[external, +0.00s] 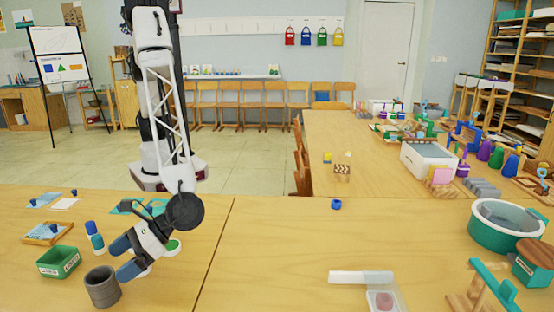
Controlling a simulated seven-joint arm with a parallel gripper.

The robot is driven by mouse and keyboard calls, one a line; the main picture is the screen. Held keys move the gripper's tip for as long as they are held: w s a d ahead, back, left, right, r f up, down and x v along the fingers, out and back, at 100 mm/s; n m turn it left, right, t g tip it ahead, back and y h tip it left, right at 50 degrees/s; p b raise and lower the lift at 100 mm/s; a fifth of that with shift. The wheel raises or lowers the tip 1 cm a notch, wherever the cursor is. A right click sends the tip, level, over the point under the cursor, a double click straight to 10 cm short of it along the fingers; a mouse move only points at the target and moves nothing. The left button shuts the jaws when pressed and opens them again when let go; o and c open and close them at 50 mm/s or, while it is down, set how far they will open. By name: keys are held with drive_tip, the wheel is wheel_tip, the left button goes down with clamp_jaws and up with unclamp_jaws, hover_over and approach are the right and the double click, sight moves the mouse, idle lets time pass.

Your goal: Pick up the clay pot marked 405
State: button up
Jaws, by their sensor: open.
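A dark grey, ribbed pot (102,288) stands upright on the near wooden table at the lower left, its round opening facing up. I cannot read a 405 mark on it. My gripper (119,260) hangs over the table just to the upper right of the pot, tilted, with its two blue fingers spread. The fingertips point left, close to the pot's rim in the picture. No object shows between them. I cannot tell how much depth separates them from the pot.
A green box (58,262) with a label stands just left of the pot. A blue and white bottle (95,237) stands behind it. Trays (47,233) lie farther left. A teal tub (500,226) stands at far right. The table's middle is mostly clear.

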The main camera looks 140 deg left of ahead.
sight(98, 277)
drive_tip(key=shift+d+f, duration=0.3)
drive_tip(key=shift+d, duration=0.3)
drive_tip(key=shift+s+d, duration=0.1)
drive_tip(key=shift+x, duration=2.5)
drive_tip(key=shift+s+f, duration=0.1)
drive_tip(key=c, duration=1.1)
